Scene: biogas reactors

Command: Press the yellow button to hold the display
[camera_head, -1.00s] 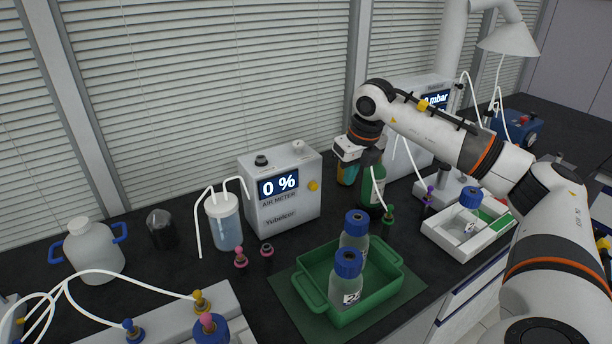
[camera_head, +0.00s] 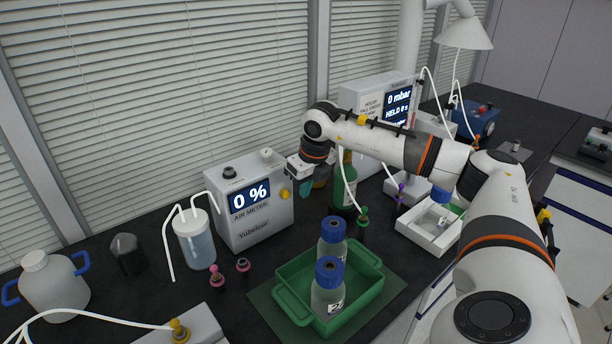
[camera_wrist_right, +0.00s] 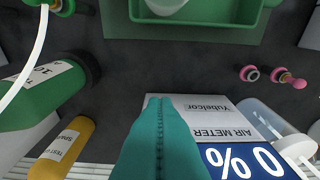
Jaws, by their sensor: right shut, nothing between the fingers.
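The air meter (camera_head: 252,222) is a white box whose blue display reads "0 %". Whether the fingertips touch the button I cannot tell. In the right wrist view the shut fingers (camera_wrist_right: 160,130) lie over the meter's upside-down front (camera_wrist_right: 205,115), and the button is hidden there. My left gripper is out of view.
A green bottle (camera_head: 345,190) stands close behind and right of my right gripper. In front, a green tray (camera_head: 290,292) holds two blue-capped bottles. A clear blue-tinted vessel (camera_head: 196,243) with tubes stands left of the meter. Another display unit (camera_head: 362,104) stands at the back right.

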